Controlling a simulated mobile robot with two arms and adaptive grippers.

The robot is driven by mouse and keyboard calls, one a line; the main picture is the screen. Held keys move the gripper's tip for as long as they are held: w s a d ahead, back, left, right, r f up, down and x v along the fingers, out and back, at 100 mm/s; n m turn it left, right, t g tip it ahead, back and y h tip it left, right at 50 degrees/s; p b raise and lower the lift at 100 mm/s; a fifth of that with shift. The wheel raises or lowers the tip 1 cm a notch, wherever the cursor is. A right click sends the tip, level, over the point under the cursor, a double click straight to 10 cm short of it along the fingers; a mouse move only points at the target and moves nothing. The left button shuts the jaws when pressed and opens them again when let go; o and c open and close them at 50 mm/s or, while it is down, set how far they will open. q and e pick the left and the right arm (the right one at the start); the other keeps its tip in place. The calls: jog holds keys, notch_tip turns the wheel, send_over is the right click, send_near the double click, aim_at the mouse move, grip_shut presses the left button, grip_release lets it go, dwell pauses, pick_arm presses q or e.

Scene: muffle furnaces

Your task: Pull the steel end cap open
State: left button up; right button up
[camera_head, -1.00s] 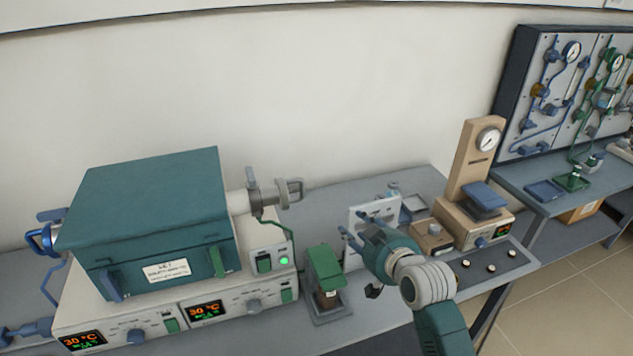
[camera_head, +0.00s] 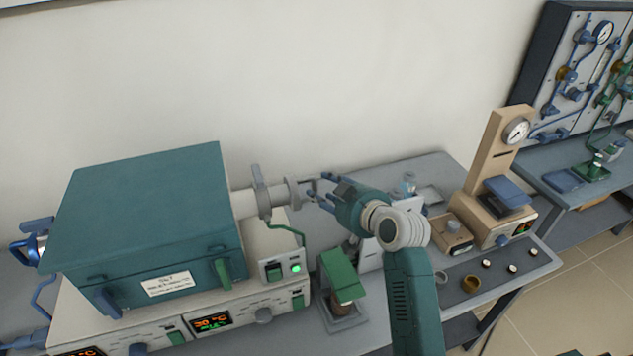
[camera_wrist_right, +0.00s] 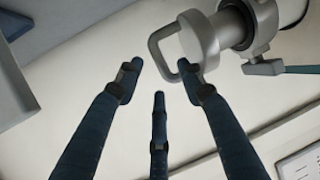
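The steel end cap (camera_head: 294,191) closes the right end of the tube that sticks out of the teal furnace (camera_head: 150,225). In the right wrist view the cap (camera_wrist_right: 199,38) shows a grey loop handle (camera_wrist_right: 158,52) at upper centre. My right gripper (camera_head: 318,189) is just right of the cap, with its fingers pointing left at the handle. In the right wrist view its fingers (camera_wrist_right: 160,80) are spread and open, with one fingertip overlapping the handle's lower edge; I cannot tell whether they touch. My left gripper is not in view.
A green-topped device (camera_head: 343,277) stands below my right arm. A beige press with a gauge (camera_head: 495,180) stands to the right. Small cups (camera_head: 471,284) lie on the bench (camera_head: 440,170) at the front right.

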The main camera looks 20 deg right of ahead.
aim_at(316, 191)
jog(key=x, duration=0.5)
jog(key=shift+w+f+p, duration=0.1)
jog(key=shift+w+p, duration=0.1)
jog(key=shift+p, duration=0.1)
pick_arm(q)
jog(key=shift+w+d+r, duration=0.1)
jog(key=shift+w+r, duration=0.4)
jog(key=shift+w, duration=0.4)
pick_arm(e)
grip_shut()
